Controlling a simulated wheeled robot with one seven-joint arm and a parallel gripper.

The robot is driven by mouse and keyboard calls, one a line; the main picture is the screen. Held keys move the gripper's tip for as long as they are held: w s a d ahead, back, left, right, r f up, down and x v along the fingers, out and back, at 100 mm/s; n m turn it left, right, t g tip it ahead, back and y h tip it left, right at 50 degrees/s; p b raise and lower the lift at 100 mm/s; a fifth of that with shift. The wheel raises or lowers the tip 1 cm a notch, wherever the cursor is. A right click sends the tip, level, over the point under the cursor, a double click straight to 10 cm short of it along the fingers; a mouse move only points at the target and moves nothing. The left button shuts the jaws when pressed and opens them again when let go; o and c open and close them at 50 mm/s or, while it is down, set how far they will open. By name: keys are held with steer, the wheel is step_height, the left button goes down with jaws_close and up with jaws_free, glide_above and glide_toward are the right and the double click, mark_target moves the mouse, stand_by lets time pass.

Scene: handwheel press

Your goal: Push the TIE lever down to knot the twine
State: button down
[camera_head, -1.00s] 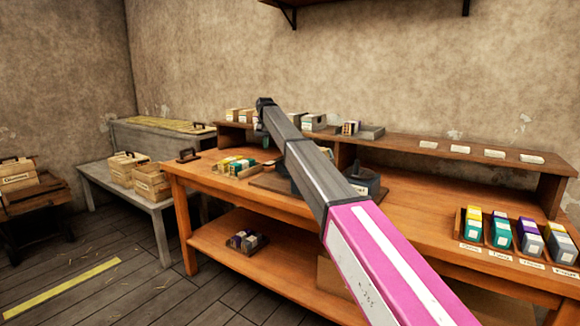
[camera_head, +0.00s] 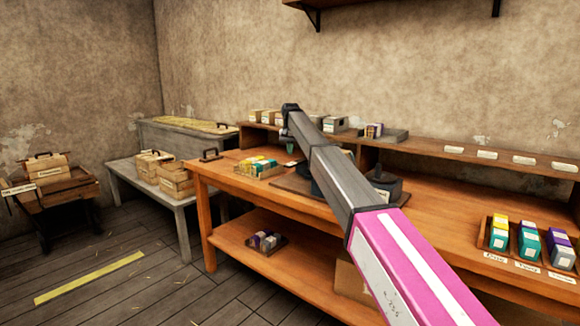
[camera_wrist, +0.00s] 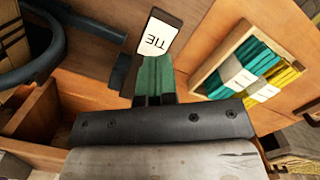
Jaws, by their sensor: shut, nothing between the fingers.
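In the wrist view the white TIE label (camera_wrist: 160,36) sits just beyond the fingertips of my gripper (camera_wrist: 154,75). The green fingers are shut with nothing between them. A dark block (camera_wrist: 123,74), perhaps part of the TIE lever, shows just left of the fingers; I cannot tell whether they touch it. In the head view my gripper (camera_head: 290,148) points down over the bench near the tray of packets. The dark press (camera_head: 386,184) is partly hidden behind my arm. No twine can be made out.
A wooden tray of teal and yellow packets (camera_wrist: 250,75) lies right of the fingers in the wrist view. A blue-grey curved rim (camera_wrist: 42,62) is at left. The wooden bench (camera_head: 440,225) has a raised back shelf (camera_head: 440,152). Floor is free at front left.

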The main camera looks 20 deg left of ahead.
mark_target(290, 164)
steer(key=shift+s+f, duration=0.2)
steer(key=shift+f, duration=1.9)
steer(key=shift+f, duration=0.1)
steer(key=shift+f, duration=2.1)
steer(key=shift+w+a+r, duration=0.2)
steer(key=shift+w+r, duration=0.1)
steer(key=shift+w, duration=0.45)
steer(key=shift+w+a+r, duration=0.2)
steer(key=shift+w+r, duration=0.1)
steer(key=shift+w, duration=0.45)
step_height(290, 164, up, 11)
steer(key=w, duration=0.1)
steer(key=shift+f, duration=0.15)
